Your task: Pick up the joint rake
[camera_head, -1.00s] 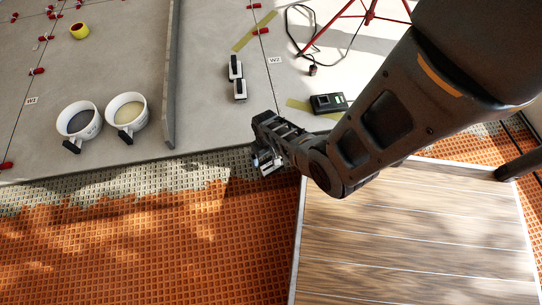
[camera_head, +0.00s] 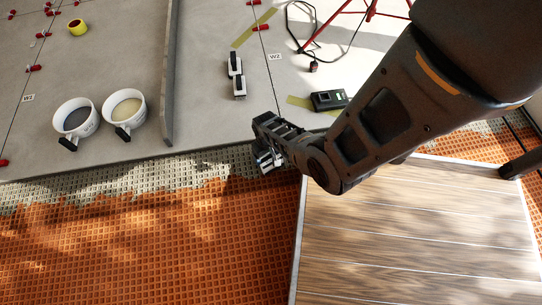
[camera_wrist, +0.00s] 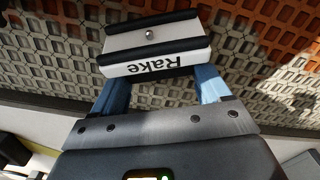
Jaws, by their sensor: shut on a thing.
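The joint rake (camera_wrist: 158,52) is a white block with dark long edges, a small round screw and the word "Rake", seen upside down in the wrist view. My gripper (camera_wrist: 160,85) has its blue fingers at both sides of it and is shut on it. In the head view my gripper (camera_head: 268,158) hangs over the edge between the grey tiles and the orange mat. The rake is small and mostly hidden by the gripper there.
Two white cups (camera_head: 124,109) stand on the grey tiles at left. A wood-look panel (camera_head: 410,240) lies at lower right, beside the orange mat (camera_head: 150,250).

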